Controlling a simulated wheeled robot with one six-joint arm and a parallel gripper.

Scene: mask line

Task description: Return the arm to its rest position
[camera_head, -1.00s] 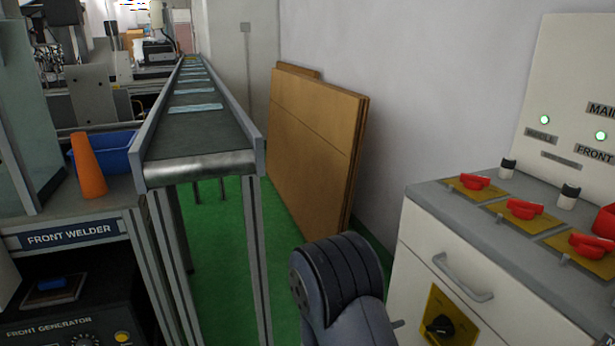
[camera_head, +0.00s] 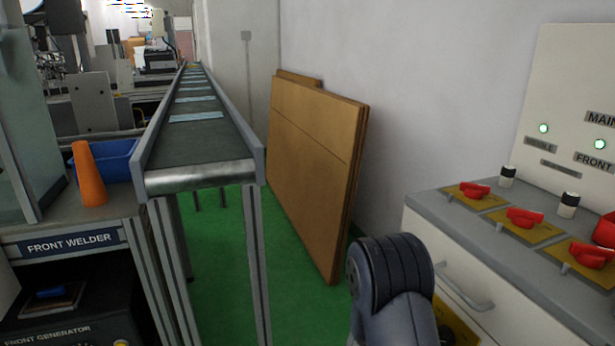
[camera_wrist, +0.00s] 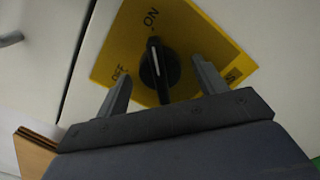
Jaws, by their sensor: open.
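My gripper (camera_wrist: 163,88) is open in the wrist view, its two fingers spread apart with nothing held between them. Beyond the fingers is a black rotary switch (camera_wrist: 158,66) on a yellow plate (camera_wrist: 196,34) marked ON and OFF, its pointer toward ON. Whether the fingers touch the switch cannot be told. In the head view my dark arm link (camera_head: 392,285) stands at the lower middle, in front of the white cabinet. My gripper is hidden in that view.
The white cabinet (camera_head: 420,235) with red switches (camera_head: 525,217) on its top stands at right. Brown boards (camera_head: 312,165) lean on the wall. A conveyor (camera_head: 195,140) runs at left, beside an orange cone (camera_head: 88,175). Green floor between is clear.

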